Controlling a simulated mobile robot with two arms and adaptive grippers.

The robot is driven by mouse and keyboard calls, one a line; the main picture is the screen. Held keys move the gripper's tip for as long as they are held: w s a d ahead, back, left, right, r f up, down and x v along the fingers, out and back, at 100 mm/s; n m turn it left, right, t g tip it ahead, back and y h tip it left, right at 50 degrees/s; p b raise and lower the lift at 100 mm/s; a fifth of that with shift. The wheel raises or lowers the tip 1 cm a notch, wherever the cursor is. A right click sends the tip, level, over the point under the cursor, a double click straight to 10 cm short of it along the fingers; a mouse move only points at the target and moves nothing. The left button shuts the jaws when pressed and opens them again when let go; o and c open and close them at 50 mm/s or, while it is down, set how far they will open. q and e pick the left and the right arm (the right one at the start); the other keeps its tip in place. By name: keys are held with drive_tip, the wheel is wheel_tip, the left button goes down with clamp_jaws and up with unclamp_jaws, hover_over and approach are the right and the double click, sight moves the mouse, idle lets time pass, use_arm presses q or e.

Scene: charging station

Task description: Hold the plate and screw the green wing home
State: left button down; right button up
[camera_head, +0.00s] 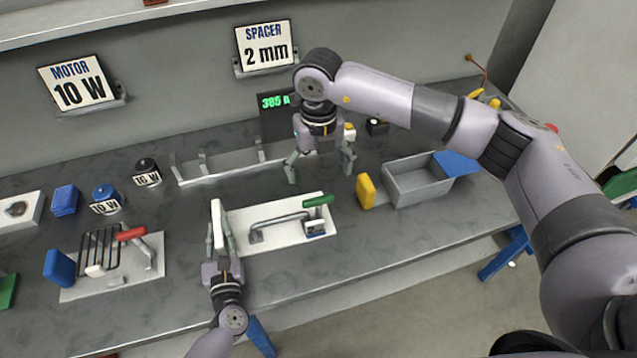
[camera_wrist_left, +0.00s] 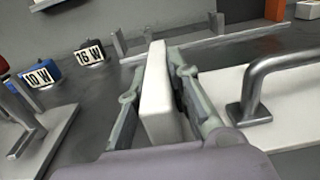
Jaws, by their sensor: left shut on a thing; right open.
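The white plate (camera_head: 275,240) lies on the bench with a grey bar handle (camera_head: 280,222); the handle also shows in the left wrist view (camera_wrist_left: 275,85). My right gripper (camera_head: 320,170) is open and empty, fingers pointing down, behind the plate and up-left of a yellow block (camera_head: 366,191).
A grey bin (camera_head: 415,186) with a blue flap stands right of the plate. A second white plate (camera_head: 120,285) with a red handle (camera_head: 131,234) and a wire rack lies left. Motors labelled 10 W (camera_head: 106,198) and 16 W (camera_head: 147,173) stand behind it. A metal rack (camera_head: 225,172) is at the back.

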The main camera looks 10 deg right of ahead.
drive_tip(key=shift+r, duration=1.35)
use_arm(q)
drive_tip(key=c, duration=1.4)
unclamp_jaws()
